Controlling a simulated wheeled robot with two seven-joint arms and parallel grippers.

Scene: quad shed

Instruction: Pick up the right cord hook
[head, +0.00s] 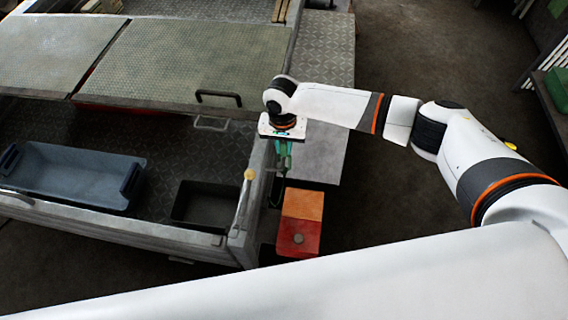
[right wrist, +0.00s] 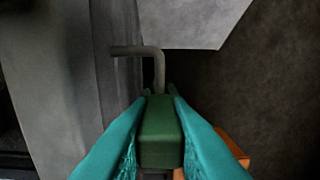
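The right cord hook shows in the right wrist view as a green block (right wrist: 161,135) with a bent grey rod (right wrist: 154,66) at its far end. My right gripper (right wrist: 160,98) has its teal fingers on both sides of the block, against it with no visible gap. In the head view my right gripper (head: 283,160) points down at the outer side of the trailer's corner, above the orange and red box. The hook is hard to make out there behind the fingers. My left gripper is not in view.
The trailer's side wall (head: 262,165) runs just left of my right gripper. An orange and red box (head: 302,205) stands below it. A blue-grey bin (head: 70,175) and a black tray (head: 205,205) are in the trailer bed. Open floor (head: 415,45) lies to the right.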

